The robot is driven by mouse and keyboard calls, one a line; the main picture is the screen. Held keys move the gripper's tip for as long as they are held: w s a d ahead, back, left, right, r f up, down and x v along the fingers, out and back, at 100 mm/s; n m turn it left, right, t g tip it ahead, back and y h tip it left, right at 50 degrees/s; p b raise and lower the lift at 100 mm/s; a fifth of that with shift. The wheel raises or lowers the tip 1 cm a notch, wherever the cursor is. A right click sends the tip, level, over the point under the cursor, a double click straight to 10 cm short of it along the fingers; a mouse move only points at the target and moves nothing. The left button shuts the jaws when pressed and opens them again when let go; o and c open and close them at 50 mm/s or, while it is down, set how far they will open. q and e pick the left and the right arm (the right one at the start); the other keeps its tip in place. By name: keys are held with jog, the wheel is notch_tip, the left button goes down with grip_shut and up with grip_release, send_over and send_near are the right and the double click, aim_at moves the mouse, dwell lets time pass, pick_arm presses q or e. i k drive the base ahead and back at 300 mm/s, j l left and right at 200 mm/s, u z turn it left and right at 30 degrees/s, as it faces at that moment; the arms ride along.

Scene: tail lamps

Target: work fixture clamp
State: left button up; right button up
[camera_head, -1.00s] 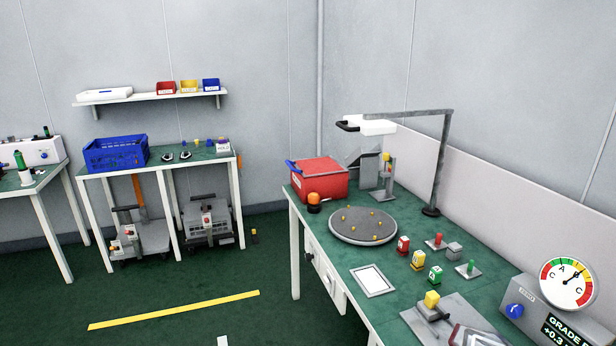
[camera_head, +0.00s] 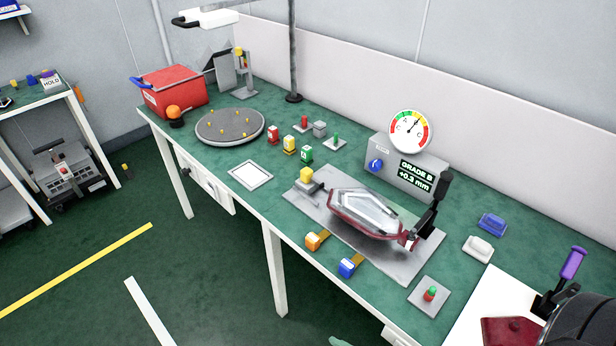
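A grey fixture plate (camera_head: 400,268) lies on the green bench. A red-rimmed tail lamp with a clear faceted lens (camera_head: 365,213) sits on it. A clamp with an upright black lever (camera_head: 440,192) stands at the plate's right end, beside the lamp's red tip; I cannot tell whether it touches the lamp. A yellow-topped block (camera_head: 307,177) is at the plate's left end. An orange tag block (camera_head: 316,240) and a blue one (camera_head: 349,266) are at the front edge. Neither of my grippers can be made out.
A gauge box (camera_head: 400,165) reading "GRADE B +0.3 mm" stands behind the plate. A round grey turntable (camera_head: 230,126), red bin (camera_head: 172,90) and lamp post (camera_head: 293,60) are further left. A purple-handled clamp (camera_head: 571,263) and a dark rounded object (camera_head: 585,322) fill the lower right corner.

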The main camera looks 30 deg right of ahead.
aim_at(441, 189)
jog(key=j+z, duration=0.2)
jog(key=z, duration=0.35)
jog(key=k+z, duration=0.1)
jog(key=z, duration=0.35)
jog(key=j+z, duration=0.15)
jog(key=z, duration=0.25)
jog(key=k+z, duration=0.1)
jog(key=z, duration=0.35)
jog(key=j+z, duration=0.15)
jog(key=z, duration=0.3)
jog(key=j+z, duration=0.15)
jog(key=z, duration=0.3)
jog(key=k+j+z, duration=0.1)
jog(key=j+z, duration=0.2)
jog(key=j, duration=0.15)
jog(key=k+j+z, duration=0.1)
jog(key=j+z, duration=0.2)
jog(key=j, duration=0.1)
